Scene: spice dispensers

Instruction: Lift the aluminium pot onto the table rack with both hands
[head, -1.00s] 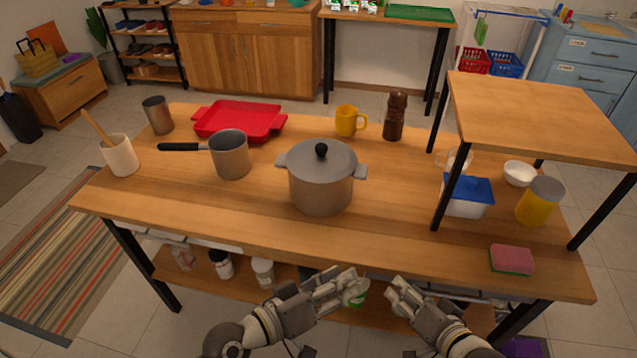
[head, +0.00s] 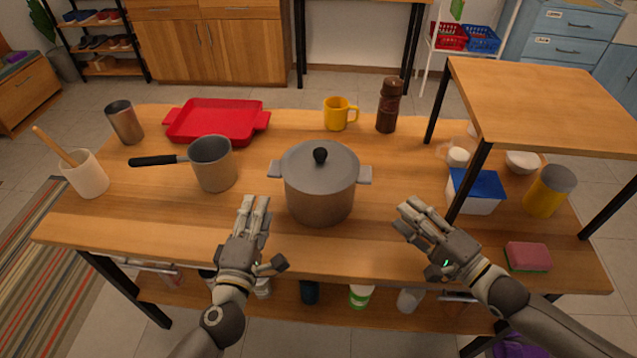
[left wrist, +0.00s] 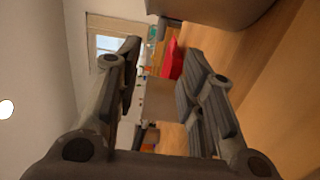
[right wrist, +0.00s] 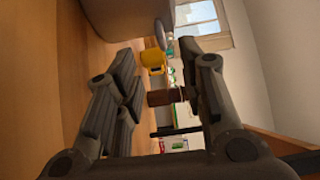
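The aluminium pot (head: 319,190) stands upright on the table, with its lid on and a black knob on top. Short handles stick out on its left and right sides. The table rack (head: 545,105) is a raised wooden shelf on black legs at the right end of the table. My left gripper (head: 256,216) is open and empty, left of the pot and apart from it. My right gripper (head: 412,216) is open and empty, right of the pot, between it and the rack's front leg. Part of the pot shows at the top of the left wrist view (left wrist: 215,8) and the right wrist view (right wrist: 125,15).
A saucepan (head: 214,165) stands left of the pot, near a red tray (head: 215,122). A yellow mug (head: 336,114) and brown grinder (head: 387,107) stand behind it. A blue-lidded box (head: 474,190), yellow can (head: 549,192) and sponge (head: 527,257) sit around the rack. The rack top is bare.

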